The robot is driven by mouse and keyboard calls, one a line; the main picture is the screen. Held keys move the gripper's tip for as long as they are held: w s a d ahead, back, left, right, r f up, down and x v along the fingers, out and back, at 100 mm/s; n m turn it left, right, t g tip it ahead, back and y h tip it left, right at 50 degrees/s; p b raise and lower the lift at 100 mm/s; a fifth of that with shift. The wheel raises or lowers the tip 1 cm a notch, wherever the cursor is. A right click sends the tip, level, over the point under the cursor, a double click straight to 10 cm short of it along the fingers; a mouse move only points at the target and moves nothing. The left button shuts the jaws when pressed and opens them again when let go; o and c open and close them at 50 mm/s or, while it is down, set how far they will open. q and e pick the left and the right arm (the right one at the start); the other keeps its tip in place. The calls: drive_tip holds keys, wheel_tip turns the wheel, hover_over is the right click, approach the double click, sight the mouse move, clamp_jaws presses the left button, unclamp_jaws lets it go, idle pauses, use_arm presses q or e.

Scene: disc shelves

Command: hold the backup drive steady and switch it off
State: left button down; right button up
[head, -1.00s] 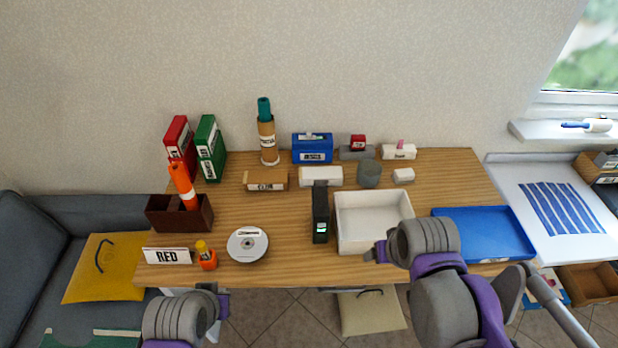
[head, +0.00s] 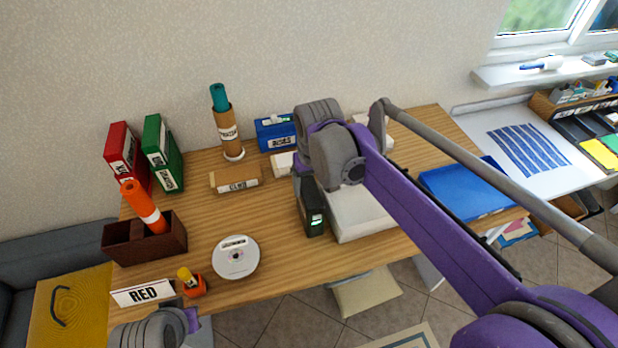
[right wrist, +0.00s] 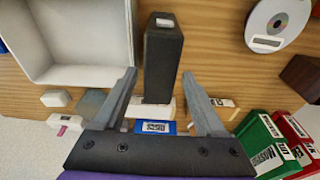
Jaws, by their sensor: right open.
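The backup drive appears to be the black upright box (head: 312,215) with a small green-lit panel on its front, near the table's front edge. In the right wrist view the black box (right wrist: 163,60) has a small white piece at its far end. My right gripper (right wrist: 159,73) is open and empty, with one finger on each side of the box in that view. I cannot tell whether the fingers reach down around it. In the head view my right arm hides the box's upper part. My left gripper (head: 192,320) is low at the front left, apart from the box; its fingers are unclear.
The white tray (head: 362,234) stands close beside the box on the right, partly under my arm. A disc (head: 235,258) lies to the left. Bare wood lies left of the box.

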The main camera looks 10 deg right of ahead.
drive_tip(key=f, duration=0.2)
drive_tip(key=w+f, duration=0.1)
drive_tip(key=f, duration=0.4)
drive_tip(key=shift+w+f, duration=0.15)
drive_tip(key=shift+f, duration=0.25)
clamp_jaws()
idle(2.2)
